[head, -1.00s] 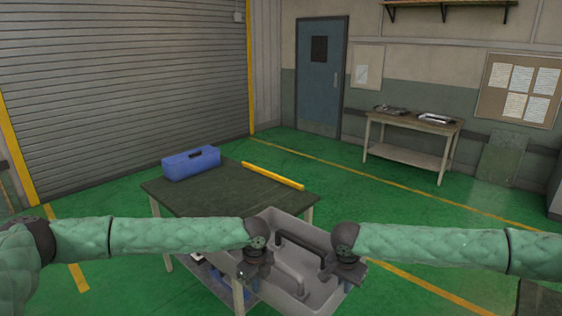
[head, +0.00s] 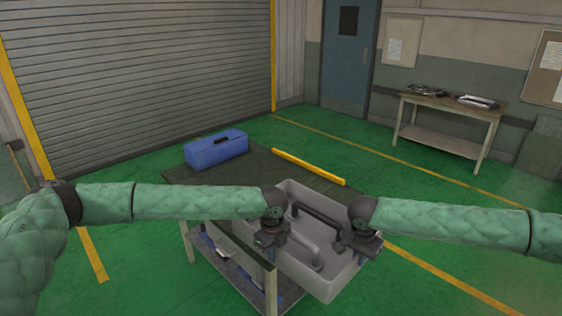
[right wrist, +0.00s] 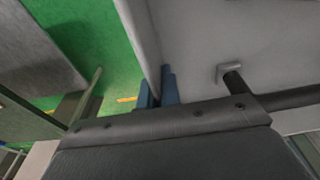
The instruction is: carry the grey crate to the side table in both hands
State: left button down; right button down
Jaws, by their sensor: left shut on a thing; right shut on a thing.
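The grey crate (head: 318,281) is in the lower middle of the head view, overlapping the near right corner of the dark-topped table. A dark pipe and a light grey pipe lie in it. My left gripper (head: 270,247) is shut on the crate's left side. My right gripper (head: 362,262) is shut on its right side. In the right wrist view the blue fingers (right wrist: 158,90) straddle the crate wall (right wrist: 143,35). The left fingertips are mostly hidden. The side table (head: 450,102) stands far off at the back right.
The dark-topped table (head: 230,178) is close by, with a blue toolbox (head: 217,149) and a yellow bar (head: 307,166) on it. Metal trays (head: 478,101) and parts lie on the side table. Green floor (head: 430,195) is open between the two tables.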

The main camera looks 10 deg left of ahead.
aim_at(273, 185)
jog(key=i+j, duration=0.85)
jog(key=i, duration=0.25)
jog(key=i+j, duration=0.15)
jog(key=i, duration=0.25)
jog(key=i+j, duration=0.15)
jog(key=i, duration=0.25)
